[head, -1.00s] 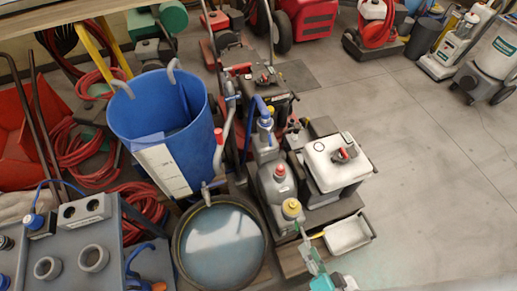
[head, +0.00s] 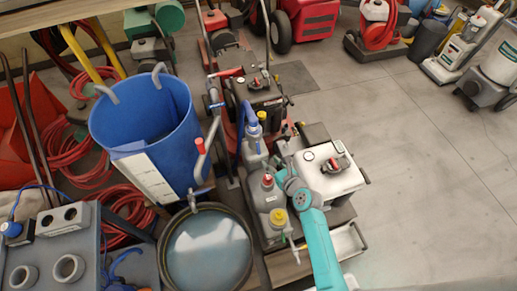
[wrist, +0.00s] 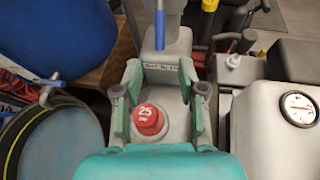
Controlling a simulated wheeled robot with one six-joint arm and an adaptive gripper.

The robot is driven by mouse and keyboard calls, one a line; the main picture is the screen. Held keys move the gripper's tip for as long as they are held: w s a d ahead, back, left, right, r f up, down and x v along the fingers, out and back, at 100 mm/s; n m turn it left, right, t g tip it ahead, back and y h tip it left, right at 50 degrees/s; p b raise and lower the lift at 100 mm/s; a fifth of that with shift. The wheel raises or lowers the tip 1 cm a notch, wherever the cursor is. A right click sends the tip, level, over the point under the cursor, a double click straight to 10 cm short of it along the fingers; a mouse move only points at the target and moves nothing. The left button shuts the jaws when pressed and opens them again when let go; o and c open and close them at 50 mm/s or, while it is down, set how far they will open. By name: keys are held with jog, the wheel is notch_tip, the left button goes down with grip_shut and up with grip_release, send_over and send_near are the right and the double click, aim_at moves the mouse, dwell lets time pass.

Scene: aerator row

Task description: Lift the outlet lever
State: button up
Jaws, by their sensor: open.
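My gripper (wrist: 160,78) is open in the wrist view, its two green fingers on either side of a red cap (wrist: 148,119) on a grey container. It holds nothing. In the head view my teal arm reaches over the containers. A blue tub (head: 155,130) stands at left with an outlet tap (head: 200,191) over a round basin. A grey lever with a red grip (head: 200,147) rises beside the tub. In the wrist view a blue-handled bar (wrist: 28,68) lies left of my gripper, above the basin. I cannot tell which is the outlet lever.
The round basin (head: 166,250) of water is below the tap. A grey container (head: 262,202), a yellow cap (head: 279,217) and a white tank (head: 330,182) crowd the arm. Red hoses (head: 75,165) lie at left. The floor (head: 440,190) at right is clear.

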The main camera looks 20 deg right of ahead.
aim_at(259, 150)
jog(key=x, duration=1.1)
jog(key=shift+w+r, duration=0.1)
jog(key=shift+w, duration=0.2)
grip_shut()
